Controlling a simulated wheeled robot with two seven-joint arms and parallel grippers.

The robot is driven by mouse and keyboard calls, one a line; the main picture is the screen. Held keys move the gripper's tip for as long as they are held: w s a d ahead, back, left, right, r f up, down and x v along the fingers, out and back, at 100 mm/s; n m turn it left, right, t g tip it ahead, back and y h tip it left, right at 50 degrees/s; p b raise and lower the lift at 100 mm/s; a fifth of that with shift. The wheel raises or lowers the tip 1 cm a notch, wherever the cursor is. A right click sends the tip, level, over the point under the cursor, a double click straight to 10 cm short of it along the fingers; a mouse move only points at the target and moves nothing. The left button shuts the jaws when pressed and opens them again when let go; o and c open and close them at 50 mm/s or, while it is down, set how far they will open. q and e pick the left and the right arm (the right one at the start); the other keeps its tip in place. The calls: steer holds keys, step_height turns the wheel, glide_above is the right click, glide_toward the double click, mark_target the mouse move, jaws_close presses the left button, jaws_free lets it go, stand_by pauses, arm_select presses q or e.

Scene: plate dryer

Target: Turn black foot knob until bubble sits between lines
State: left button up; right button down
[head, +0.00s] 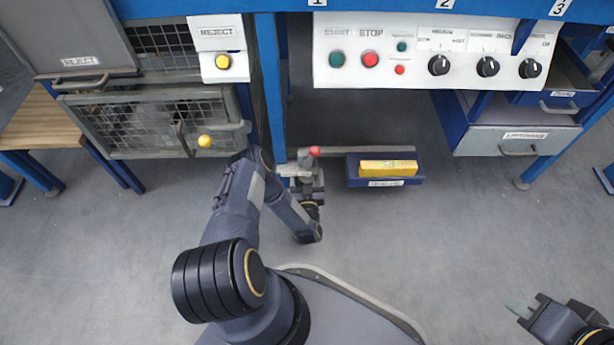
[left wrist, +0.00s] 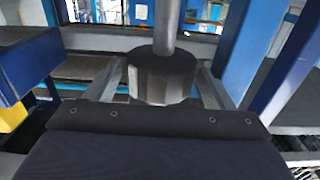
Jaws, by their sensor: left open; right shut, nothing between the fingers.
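The black foot knob (left wrist: 162,78) is in the middle of the left wrist view, with a grey metal shaft (left wrist: 167,25) rising from its top. My left gripper (left wrist: 160,88) is open, with one finger on each side of the knob. I cannot tell whether the fingers touch it. In the head view my left gripper (head: 304,182) is low at the blue table leg, and the knob is hidden there. No bubble or lines can be made out in either view. My right gripper (head: 522,311) is shut and empty at the lower right, far from the knob.
A red ball (head: 315,152) shows just above my left gripper. A yellow block (head: 388,167) lies in a blue tray (head: 356,177) to its right. A mesh cage (head: 120,122) stands to the left. The control panel (head: 415,75) is above. Grey floor is clear at right.

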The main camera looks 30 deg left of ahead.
arm_select(q)
steer(key=p+v, duration=0.3)
steer(key=v, duration=0.4)
steer(key=shift+s+d, duration=0.2)
steer(key=shift+s, duration=0.15)
